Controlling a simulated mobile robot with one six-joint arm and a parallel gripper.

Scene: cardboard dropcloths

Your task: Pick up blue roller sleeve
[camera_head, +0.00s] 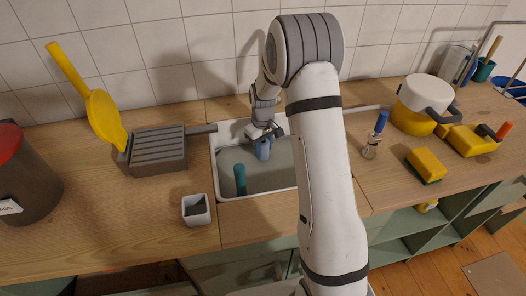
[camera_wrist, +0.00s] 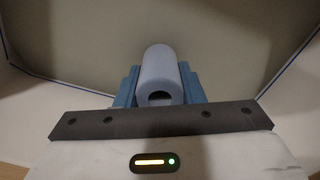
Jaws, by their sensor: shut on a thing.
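The blue roller sleeve (camera_wrist: 162,68) is a pale blue hollow cylinder. In the wrist view it sits between the two blue fingers of my gripper (camera_wrist: 159,85), which are shut on it from both sides. In the head view the sleeve (camera_head: 263,149) shows at the end of my arm, over the white sink basin. My gripper (camera_head: 264,136) is at its upper end. Whether the sleeve touches the basin floor cannot be told.
A teal cylinder (camera_head: 240,179) stands in the sink (camera_head: 217,178). A small white square cup (camera_head: 196,210) is at the front left. A grey ridged tray (camera_head: 157,150) lies left, with a yellow paddle (camera_head: 103,113). A blue-handled brush (camera_head: 377,132) and yellow sponge (camera_head: 426,165) are right.

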